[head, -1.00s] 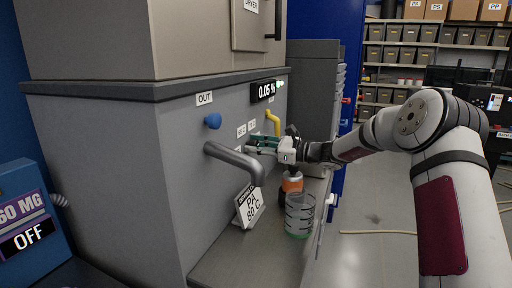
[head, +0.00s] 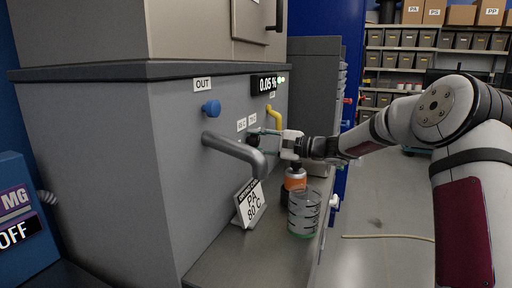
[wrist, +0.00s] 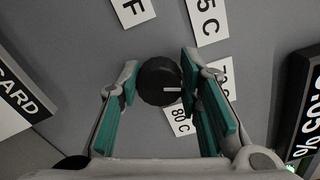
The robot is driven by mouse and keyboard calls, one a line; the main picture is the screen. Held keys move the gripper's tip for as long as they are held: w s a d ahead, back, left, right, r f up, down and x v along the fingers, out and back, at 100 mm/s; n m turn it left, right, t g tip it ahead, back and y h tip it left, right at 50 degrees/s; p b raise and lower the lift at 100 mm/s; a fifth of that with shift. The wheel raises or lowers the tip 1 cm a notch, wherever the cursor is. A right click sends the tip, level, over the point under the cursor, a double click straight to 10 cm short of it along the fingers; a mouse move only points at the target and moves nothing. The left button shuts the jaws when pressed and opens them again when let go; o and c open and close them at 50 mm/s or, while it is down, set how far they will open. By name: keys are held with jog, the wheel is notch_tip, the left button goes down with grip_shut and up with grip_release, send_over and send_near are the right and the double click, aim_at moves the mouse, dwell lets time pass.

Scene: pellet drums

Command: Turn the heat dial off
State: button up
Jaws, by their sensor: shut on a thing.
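The heat dial (wrist: 157,82) is a round black knob with a white pointer mark, on the grey panel. Its pointer aims right in the wrist view, roughly toward a partly hidden label starting with 7. A label ending in F (wrist: 132,11) is at upper left, one ending in 5 C (wrist: 207,20) at upper right, and 80 C (wrist: 180,123) below. My gripper (wrist: 158,85) is shut on the dial, with one teal finger on each side. In the head view my gripper (head: 264,142) is at the panel, and the dial is small and dark there.
A grey outlet pipe (head: 235,150) and blue knob (head: 211,108) are left of my gripper, with a yellow handle (head: 274,118) above. Below stand a PA 80 C card (head: 251,204), an orange bottle (head: 295,180) and a clear beaker (head: 303,212). A display (head: 264,84) reads 0.05 %.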

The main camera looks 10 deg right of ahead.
jog(key=n+b, duration=0.3)
jog(key=shift+f, duration=0.3)
jog(key=n+b, duration=0.3)
jog(key=b, duration=0.2)
jog(key=shift+f, duration=0.15)
jog(key=n+b, duration=0.7)
jog(key=b, duration=0.6)
jog(key=shift+f, duration=0.15)
jog(key=n+b, duration=0.5)
jog(key=b, duration=0.2)
jog(key=shift+b, duration=0.3)
jog(key=shift+w+d+r+n+b, duration=0.1)
jog(key=shift+n+b, duration=0.4)
jog(key=shift+n, duration=0.5)
jog(key=shift+w+r+n+b, duration=0.1)
jog(key=shift+n+b, duration=0.35)
jog(key=shift+n, duration=0.55)
jog(key=o, duration=1.1)
jog(key=shift+r, duration=0.1)
jog(key=shift+o, duration=0.2)
